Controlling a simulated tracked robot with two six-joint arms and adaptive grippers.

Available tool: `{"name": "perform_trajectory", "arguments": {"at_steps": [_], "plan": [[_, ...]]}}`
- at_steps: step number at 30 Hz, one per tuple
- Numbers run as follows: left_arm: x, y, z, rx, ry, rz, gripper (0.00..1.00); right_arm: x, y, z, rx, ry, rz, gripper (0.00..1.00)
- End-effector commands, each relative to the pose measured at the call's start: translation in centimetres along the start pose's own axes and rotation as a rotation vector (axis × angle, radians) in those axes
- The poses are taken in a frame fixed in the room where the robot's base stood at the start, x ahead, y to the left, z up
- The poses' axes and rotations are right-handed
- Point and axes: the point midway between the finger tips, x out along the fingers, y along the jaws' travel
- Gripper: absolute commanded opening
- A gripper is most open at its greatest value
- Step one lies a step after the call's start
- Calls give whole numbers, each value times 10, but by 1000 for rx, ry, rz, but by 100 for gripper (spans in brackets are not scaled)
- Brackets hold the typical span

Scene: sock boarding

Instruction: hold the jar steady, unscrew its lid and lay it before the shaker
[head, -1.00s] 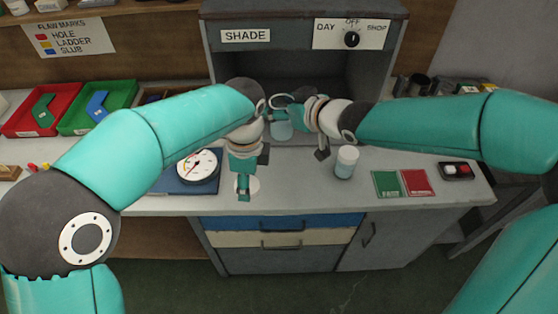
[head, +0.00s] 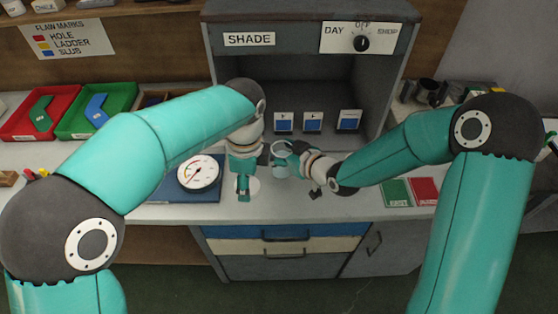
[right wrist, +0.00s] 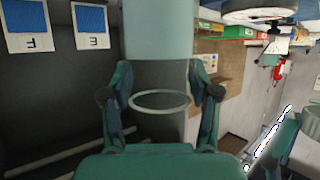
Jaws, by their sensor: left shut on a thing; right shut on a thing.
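The jar (head: 281,170) is clear glass with pale blue contents and an open mouth. My right gripper (head: 293,160) is shut on it and holds it upright; in the right wrist view the jar (right wrist: 160,35) sits between the fingertips (right wrist: 160,96), its rim showing as a ring. My left gripper (head: 243,190) points down over the front of the worktop, left of the jar, shut on a pale round disc (head: 254,185) that looks like the lid. Whether the disc touches the worktop is unclear. The shaker is hidden now, probably behind my right arm.
A dial gauge (head: 199,172) on a blue base stands just left of my left gripper. Three blue cards (head: 313,122) stand in the grey shade box (head: 250,75) behind. Green (head: 396,193) and red (head: 425,191) pads lie right. Red and green trays are far left.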

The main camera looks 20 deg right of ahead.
Motion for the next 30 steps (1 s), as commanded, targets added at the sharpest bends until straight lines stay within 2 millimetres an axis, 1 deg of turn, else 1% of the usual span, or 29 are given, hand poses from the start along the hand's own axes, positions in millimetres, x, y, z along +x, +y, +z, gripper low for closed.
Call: {"name": "perform_trajectory", "arguments": {"at_steps": [5, 9, 12, 20, 24, 25, 29, 30], "plan": [[-1, 0, 0, 0, 0, 0, 16, 5, 0, 11, 0, 0, 0, 0], [-3, 0, 0, 1, 0, 0, 16, 14, -1, 29, 1, -2, -1, 0], [-4, 0, 0, 1, 0, 0, 16, 18, 0, 38, 1, 0, 0, 0], [-4, 0, 0, 1, 0, 0, 16, 19, 0, 39, -1, 4, 1, 0], [1, 0, 0, 0, 0, 0, 16, 20, -1, 42, -1, 4, 0, 0], [0, 0, 0, 0, 0, 0, 16, 20, -1, 42, -1, 2, 0, 62], [-1, 0, 0, 0, 0, 0, 16, 20, -1, 41, -1, 2, 0, 84], [-1, 0, 0, 0, 0, 0, 16, 20, -1, 41, -1, 2, -1, 86]]}}
